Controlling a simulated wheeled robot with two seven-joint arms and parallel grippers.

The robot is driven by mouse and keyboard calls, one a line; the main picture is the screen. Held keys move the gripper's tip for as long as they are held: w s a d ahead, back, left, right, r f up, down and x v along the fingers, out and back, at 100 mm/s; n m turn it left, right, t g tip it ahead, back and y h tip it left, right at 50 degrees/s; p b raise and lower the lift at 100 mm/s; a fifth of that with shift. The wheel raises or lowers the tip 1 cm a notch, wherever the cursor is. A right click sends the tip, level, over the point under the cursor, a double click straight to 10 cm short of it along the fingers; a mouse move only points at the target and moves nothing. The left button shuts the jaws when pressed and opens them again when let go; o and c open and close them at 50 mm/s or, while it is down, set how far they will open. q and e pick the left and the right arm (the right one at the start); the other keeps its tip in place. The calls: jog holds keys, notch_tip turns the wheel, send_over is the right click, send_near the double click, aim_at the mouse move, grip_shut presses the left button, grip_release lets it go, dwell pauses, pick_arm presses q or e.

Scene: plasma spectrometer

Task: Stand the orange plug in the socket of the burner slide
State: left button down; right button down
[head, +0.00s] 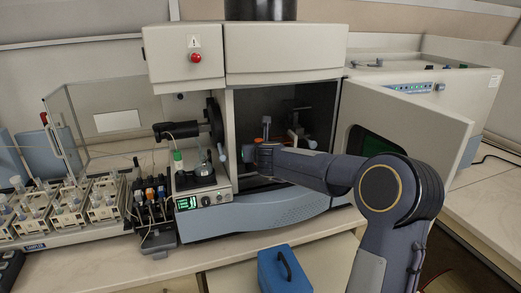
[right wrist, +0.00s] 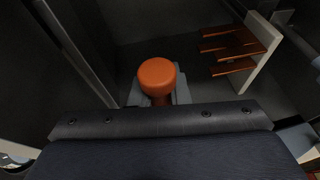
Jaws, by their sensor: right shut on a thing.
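The orange plug (right wrist: 157,74) shows its round top in the right wrist view. My right gripper (right wrist: 158,96) is shut on it, with grey fingers on both sides below the top. The lower end of the plug is hidden by the fingers and the wrist. In the head view my right arm reaches through the open door into the dark chamber (head: 311,100) of the instrument. The burner slide and its socket cannot be made out clearly. I cannot tell whether the plug touches the socket. My left gripper is not in view.
Copper-coloured plates on a white upright panel (right wrist: 258,50) stand to the right of the plug. The open chamber door (head: 405,115) is beside my right arm. A blue case (head: 285,270) is in front, and a rack of bottles (head: 153,195) stands left.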

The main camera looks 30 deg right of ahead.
jog(key=shift+w+d+p, duration=0.25)
jog(key=shift+w+p, duration=0.3)
jog(key=shift+w, duration=0.5)
jog(key=shift+w+d+p, duration=0.25)
jog(key=shift+w+p, duration=0.25)
jog(key=shift+w, duration=0.5)
jog(key=shift+w+d+p, duration=0.15)
jog(key=shift+w+p, duration=0.3)
jog(key=shift+w, duration=0.2)
jog(key=shift+w+d+p, duration=0.15)
jog(key=shift+w+p, duration=0.3)
jog(key=shift+w, duration=0.15)
jog(key=shift+w+f+b, duration=0.1)
jog(key=shift+f+b, duration=0.3)
jog(key=shift+f, duration=0.1)
jog(key=shift+f+b, duration=0.3)
jog(key=shift+b, duration=0.05)
jog(key=shift+f+b, duration=1.5)
jog(key=shift+b, duration=0.1)
jog(key=c, duration=1.3)
grip_release()
